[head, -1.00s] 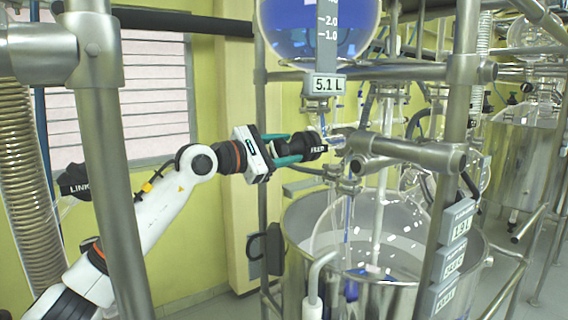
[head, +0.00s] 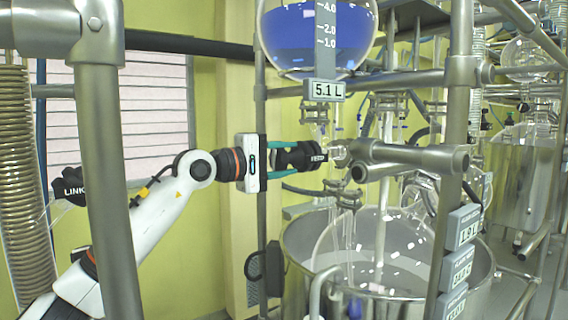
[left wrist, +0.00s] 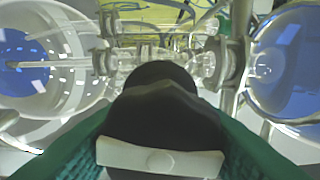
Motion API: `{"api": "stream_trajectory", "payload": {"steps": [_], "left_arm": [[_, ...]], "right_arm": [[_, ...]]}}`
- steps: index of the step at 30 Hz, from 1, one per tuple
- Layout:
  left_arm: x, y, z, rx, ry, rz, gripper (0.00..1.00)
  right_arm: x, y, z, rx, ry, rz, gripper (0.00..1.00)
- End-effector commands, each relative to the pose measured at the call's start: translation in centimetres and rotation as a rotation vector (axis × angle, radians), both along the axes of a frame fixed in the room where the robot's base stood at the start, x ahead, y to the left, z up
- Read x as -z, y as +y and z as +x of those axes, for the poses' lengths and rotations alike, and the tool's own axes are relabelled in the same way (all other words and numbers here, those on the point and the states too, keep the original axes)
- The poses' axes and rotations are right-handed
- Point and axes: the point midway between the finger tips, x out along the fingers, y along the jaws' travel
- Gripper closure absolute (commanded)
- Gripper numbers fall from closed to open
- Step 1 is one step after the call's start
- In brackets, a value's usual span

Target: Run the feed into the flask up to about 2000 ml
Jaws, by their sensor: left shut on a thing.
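My left gripper (head: 283,158) is shut on the black feed valve knob (head: 306,155), its teal fingers on either side of it. The knob also fills the middle of the left wrist view (left wrist: 160,100). Above hangs a round feed vessel (head: 318,40) of blue liquid with a scale and a 5.1 L display (head: 324,90). Below, the clear glass flask (head: 385,245) sits in a steel bath (head: 300,275). The tube between them looks clear, with no blue stream visible. A tilted display (head: 466,228) at the right seems to read 1.9 L. My right gripper is not in view.
Steel frame posts (head: 108,190) and a horizontal clamp bar (head: 410,157) stand close around the knob. More displays (head: 458,268) hang below the first on the right post. Another reactor (head: 525,165) stands behind at the right.

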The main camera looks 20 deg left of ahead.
Motion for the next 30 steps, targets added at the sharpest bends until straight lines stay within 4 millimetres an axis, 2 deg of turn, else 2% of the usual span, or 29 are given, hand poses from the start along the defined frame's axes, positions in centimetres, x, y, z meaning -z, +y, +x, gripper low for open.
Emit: {"api": "stream_trajectory", "payload": {"steps": [9, 22, 23, 24, 27, 30], "left_arm": [[0.11, -0.04, 0.01, 0.001, -0.048, 0.064, 0.78], [0.15, -0.06, 0.01, 0.001, -0.051, 0.069, 0.78], [0.16, -0.07, 0.01, 0.001, -0.051, 0.070, 0.52], [0.17, -0.06, 0.01, 0.001, -0.051, 0.070, 0.45], [0.14, -0.06, 0.01, 0.001, -0.051, 0.069, 0.33], [0.12, -0.05, 0.01, 0.001, -0.051, 0.069, 0.33]], "right_arm": [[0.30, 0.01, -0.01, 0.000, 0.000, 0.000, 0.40], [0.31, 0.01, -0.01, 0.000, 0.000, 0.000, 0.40], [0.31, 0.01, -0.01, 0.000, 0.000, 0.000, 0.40], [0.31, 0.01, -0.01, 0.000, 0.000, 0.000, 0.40], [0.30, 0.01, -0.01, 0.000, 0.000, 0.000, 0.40], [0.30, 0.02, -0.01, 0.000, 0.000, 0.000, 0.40]]}}
